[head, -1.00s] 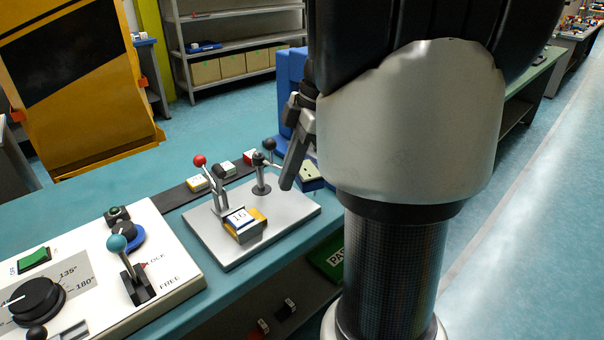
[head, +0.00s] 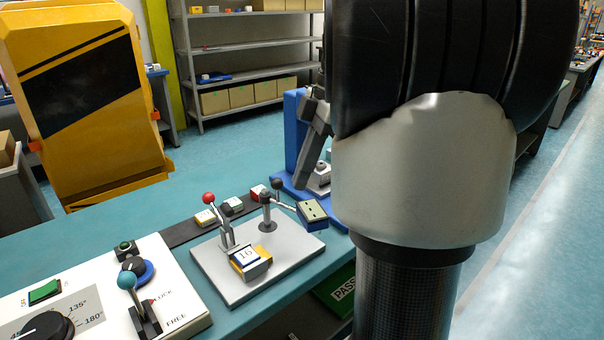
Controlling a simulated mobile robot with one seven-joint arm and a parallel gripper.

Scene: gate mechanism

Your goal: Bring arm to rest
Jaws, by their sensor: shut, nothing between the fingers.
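My gripper (head: 311,170) shows at the left edge of my arm, pointing down over the right end of the bench. It is shut and empty, and partly hidden by my large white and black arm link. It is apart from the toggle-clamp plate (head: 215,278). A block marked 16 (head: 251,262) sits in front of the lever. A post with a dark-knobbed handle (head: 267,212) stands behind.
A blue stand (head: 293,135) is beside my gripper, with a small green-topped box (head: 312,212) near it. A yellow gate panel (head: 85,95) stands at upper left. Grey shelves (head: 240,65) are behind. Open floor (head: 530,240) lies to the right.

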